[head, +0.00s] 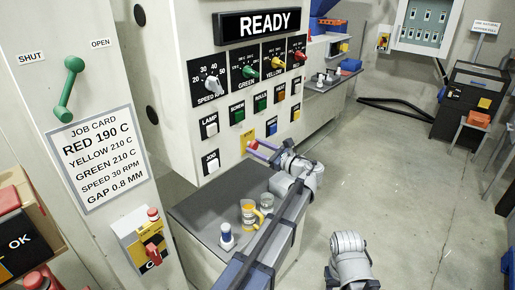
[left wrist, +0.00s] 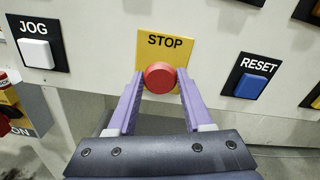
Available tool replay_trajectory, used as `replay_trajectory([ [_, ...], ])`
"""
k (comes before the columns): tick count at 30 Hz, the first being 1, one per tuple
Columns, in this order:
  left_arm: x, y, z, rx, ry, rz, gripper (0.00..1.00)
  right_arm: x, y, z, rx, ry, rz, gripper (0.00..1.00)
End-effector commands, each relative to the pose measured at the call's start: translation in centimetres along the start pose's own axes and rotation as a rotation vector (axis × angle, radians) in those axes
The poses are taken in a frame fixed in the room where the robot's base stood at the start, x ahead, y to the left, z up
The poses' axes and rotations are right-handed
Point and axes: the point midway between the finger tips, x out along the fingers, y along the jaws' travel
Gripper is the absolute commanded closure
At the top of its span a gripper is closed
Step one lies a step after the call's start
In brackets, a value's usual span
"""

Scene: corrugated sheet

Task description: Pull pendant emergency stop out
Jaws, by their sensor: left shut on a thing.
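The round red STOP button (left wrist: 159,77) stands out from a yellow plate marked STOP (left wrist: 165,43) in the left wrist view. In the head view the same red button (head: 253,144) is low on the front of the machine panel. My left gripper (head: 259,148) reaches it from the right, with its purple fingers on either side of the button. The fingers are shut on the button and cover its sides. My right gripper does not show; only a grey part of my right arm is at the bottom of the head view.
A white JOG button (left wrist: 35,52) and a blue RESET button (left wrist: 251,87) flank the plate. A dark shelf (head: 205,215) below holds a yellow mug (head: 249,212) and small items. A yellow box (head: 143,243) with red controls is at left.

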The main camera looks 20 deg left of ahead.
Motion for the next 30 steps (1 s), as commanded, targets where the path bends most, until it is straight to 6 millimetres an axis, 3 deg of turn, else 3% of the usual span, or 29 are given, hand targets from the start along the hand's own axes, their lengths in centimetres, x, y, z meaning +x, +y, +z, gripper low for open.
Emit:
replay_trajectory([
  [1, 0.0, 0.0, 0.0, 0.0, 0.0, 0.0, 0.72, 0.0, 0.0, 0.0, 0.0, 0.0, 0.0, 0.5],
  [9, 0.0, 0.0, 0.0, 0.0, 0.0, 0.0, 1.0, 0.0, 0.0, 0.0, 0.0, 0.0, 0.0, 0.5],
  [17, -1.5, 0.0, 0.0, 0.0, 0.0, 0.0, 1.0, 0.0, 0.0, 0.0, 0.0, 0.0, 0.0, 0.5],
  [23, -1.5, 0.1, -0.1, 0.0, 0.002, 0.001, 1.0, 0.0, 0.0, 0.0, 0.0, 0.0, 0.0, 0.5],
  [24, -1.5, 0.1, -0.1, 0.0, 0.002, 0.001, 0.46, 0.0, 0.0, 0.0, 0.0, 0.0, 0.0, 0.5],
  [30, -1.5, 0.0, 0.0, 0.0, 0.001, 0.001, 0.24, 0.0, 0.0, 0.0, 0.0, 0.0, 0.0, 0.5],
])
